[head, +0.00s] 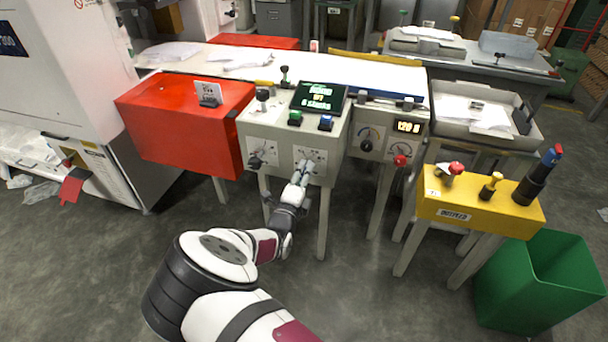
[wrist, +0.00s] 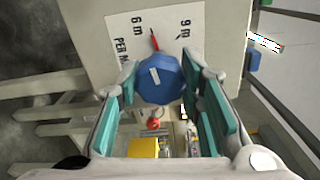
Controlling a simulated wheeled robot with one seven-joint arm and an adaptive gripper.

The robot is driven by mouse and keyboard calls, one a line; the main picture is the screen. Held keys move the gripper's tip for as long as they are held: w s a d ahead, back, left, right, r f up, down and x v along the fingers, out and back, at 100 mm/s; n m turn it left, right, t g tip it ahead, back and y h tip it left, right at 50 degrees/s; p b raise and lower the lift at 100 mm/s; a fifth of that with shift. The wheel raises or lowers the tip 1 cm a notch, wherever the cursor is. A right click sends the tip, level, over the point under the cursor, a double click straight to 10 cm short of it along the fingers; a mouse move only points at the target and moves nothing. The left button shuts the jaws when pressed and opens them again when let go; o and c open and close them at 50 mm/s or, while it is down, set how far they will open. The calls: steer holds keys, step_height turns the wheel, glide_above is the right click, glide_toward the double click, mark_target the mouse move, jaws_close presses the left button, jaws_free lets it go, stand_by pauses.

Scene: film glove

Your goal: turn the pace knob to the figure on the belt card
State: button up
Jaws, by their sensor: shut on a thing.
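The pace knob is most likely the faceted blue knob (wrist: 160,78) with a white bar, seen in the wrist view on a white dial plate (wrist: 125,30). A red pointer (wrist: 155,40) at its edge lies between the printed "6 m" and "9 m". My gripper (head: 303,168) is shut on the knob, with teal pads on both sides. In the head view the gripper hides the knob, and part of the dial plate (head: 318,156) shows on the front of the pale control box (head: 285,135). A small white card (head: 208,91) stands on the red cover; its print is too small to read.
A black knob (head: 256,161) sits left of my gripper. Another dial (head: 367,138), a red knob (head: 400,160) and a display (head: 408,126) are to the right. A yellow box (head: 480,200) with upright handles and a green bin (head: 540,280) stand at right.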

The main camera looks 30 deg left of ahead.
steer(key=shift+f, duration=0.1)
steer(key=o, duration=1.2)
steer(key=shift+v, duration=3.75)
